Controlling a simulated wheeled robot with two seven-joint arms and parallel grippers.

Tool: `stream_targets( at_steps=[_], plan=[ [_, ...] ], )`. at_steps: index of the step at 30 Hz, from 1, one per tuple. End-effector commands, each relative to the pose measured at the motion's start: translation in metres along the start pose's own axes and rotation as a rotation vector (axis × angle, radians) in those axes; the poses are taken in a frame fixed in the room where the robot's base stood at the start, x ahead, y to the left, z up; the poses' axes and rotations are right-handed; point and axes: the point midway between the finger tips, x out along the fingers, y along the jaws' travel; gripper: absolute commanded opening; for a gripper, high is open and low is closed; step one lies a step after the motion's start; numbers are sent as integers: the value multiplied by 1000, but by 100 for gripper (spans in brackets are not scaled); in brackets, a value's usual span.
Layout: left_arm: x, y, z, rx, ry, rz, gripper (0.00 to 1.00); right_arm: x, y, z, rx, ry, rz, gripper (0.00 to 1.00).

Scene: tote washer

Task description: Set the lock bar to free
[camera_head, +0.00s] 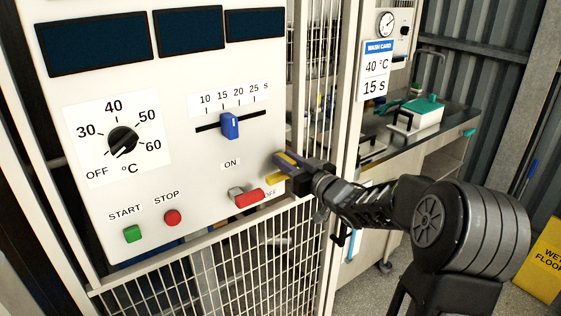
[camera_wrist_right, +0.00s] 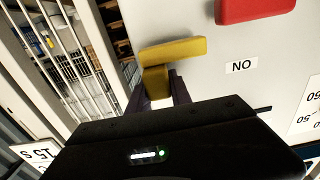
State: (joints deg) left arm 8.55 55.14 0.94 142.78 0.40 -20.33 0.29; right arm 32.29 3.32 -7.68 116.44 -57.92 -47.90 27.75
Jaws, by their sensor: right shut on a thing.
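The yellow lock bar (camera_head: 276,180) is at the right edge of the white control panel, beside the red switch. My right gripper (camera_head: 284,161) is at it and covers part of it. In the right wrist view the bar (camera_wrist_right: 174,50) looks like a T, with its stem between the dark fingertips of my right gripper (camera_wrist_right: 160,88), which is shut on it. I cannot read a lock or free mark; the gripper may hide it. My left gripper is not in view.
The red ON/OFF switch (camera_head: 248,198) is close to the left of my gripper. A blue slider (camera_head: 230,125), a black dial (camera_head: 123,141), a green START button (camera_head: 133,233) and a red STOP button (camera_head: 173,217) share the panel. Wire mesh (camera_head: 250,262) lies below.

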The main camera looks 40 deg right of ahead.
Motion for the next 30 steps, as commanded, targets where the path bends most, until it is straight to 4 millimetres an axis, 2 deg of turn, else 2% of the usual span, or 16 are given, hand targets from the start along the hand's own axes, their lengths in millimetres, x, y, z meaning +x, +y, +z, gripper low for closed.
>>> stream_targets(
  at_steps=[3,4,11,22,26,30],
  plan=[
    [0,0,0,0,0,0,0,-1,3,-2,-2,3,7,0],
    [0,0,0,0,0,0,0,-1,3,-2,-2,3,7,28],
    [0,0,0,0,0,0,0,-1,2,-2,-2,2,6,46],
    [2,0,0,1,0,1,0,-5,2,-1,-2,3,6,47],
    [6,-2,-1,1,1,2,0,-20,2,0,-3,3,7,47],
    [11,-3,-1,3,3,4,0,-43,2,0,-4,4,8,47]
  ],
)
